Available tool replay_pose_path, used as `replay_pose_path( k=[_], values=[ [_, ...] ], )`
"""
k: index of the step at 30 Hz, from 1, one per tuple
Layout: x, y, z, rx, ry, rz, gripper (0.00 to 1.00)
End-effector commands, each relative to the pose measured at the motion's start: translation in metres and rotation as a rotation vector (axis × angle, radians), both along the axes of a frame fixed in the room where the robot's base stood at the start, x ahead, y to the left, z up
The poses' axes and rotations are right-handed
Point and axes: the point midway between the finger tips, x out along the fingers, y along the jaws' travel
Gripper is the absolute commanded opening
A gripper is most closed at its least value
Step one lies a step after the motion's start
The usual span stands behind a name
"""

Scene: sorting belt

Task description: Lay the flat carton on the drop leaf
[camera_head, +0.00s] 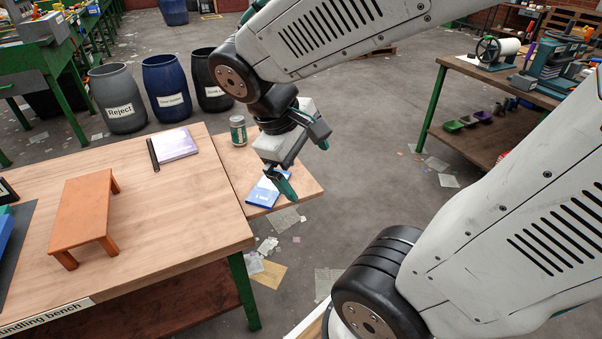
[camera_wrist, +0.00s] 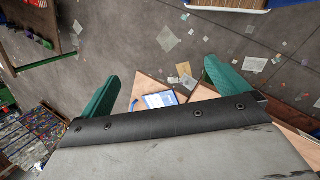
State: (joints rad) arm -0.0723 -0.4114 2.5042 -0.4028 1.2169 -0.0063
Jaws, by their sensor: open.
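The flat carton (camera_head: 262,192) is blue with white print. It lies flat on the drop leaf (camera_head: 308,191), near the leaf's front edge, and one finger partly hides it in the head view. The carton also shows in the wrist view (camera_wrist: 160,100), on the wood between my fingers and beyond the gripper's dark edge, which cuts off part of it. My gripper (camera_head: 305,166) is open with teal fingers, above the leaf and apart from the carton as far as I can see. Nothing shows between the fingertips in the wrist view (camera_wrist: 163,77).
A green can (camera_head: 238,131) stands on the leaf's back left. The bench (camera_head: 190,215) beside it bears an orange stand (camera_head: 86,207) and a purple-white flat item (camera_head: 177,144). Several barrels, one marked Reject (camera_head: 118,97), stand behind. The leaf's right part is bare.

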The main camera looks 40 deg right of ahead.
Motion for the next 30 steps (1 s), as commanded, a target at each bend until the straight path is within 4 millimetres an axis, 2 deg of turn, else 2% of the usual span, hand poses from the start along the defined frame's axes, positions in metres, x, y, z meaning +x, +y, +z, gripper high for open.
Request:
replay_pose_path(
  k=[3,10,30],
  values=[
    [-0.025,0.022,0.016,0.154,-0.121,-0.111,1.00],
    [-0.049,0.053,0.033,0.350,-0.249,-0.215,1.00],
    [-0.053,0.057,0.036,0.383,-0.268,-0.230,1.00]
  ],
)
